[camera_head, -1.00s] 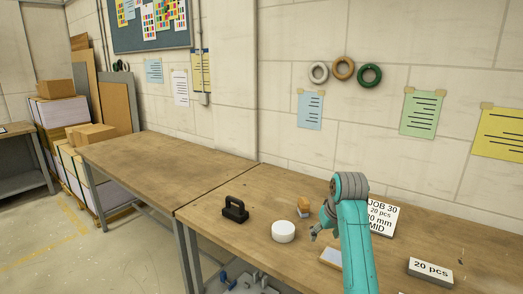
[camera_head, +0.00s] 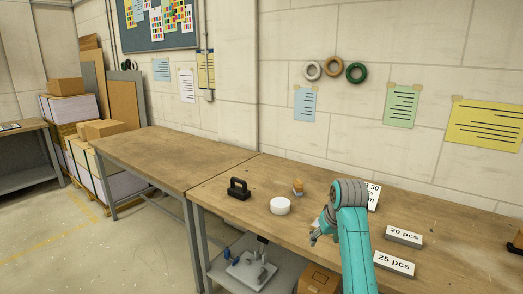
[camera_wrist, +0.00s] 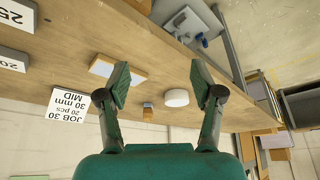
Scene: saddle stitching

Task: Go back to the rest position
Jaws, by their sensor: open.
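My gripper (camera_head: 317,232) is at the end of my teal arm, above the right part of the wooden workbench (camera_head: 230,218). In the wrist view my gripper (camera_wrist: 160,82) has its two fingers spread wide with nothing between them. Beyond the fingers the wrist view shows a white round block (camera_wrist: 177,97), a small brush-like piece with an orange part (camera_wrist: 148,109), and a flat orange-and-white block (camera_wrist: 103,66). In the head view my arm partly covers the JOB 30 card (camera_head: 374,196), and the flat block is hidden.
A black handled tool (camera_head: 239,189) and the white round block (camera_head: 280,206) stand left of my arm. Blocks marked 20 pcs (camera_head: 404,236) and 25 pcs (camera_head: 394,263) lie to its right. A lower shelf (camera_head: 222,271) holds equipment. The left bench (camera_head: 165,158) is bare.

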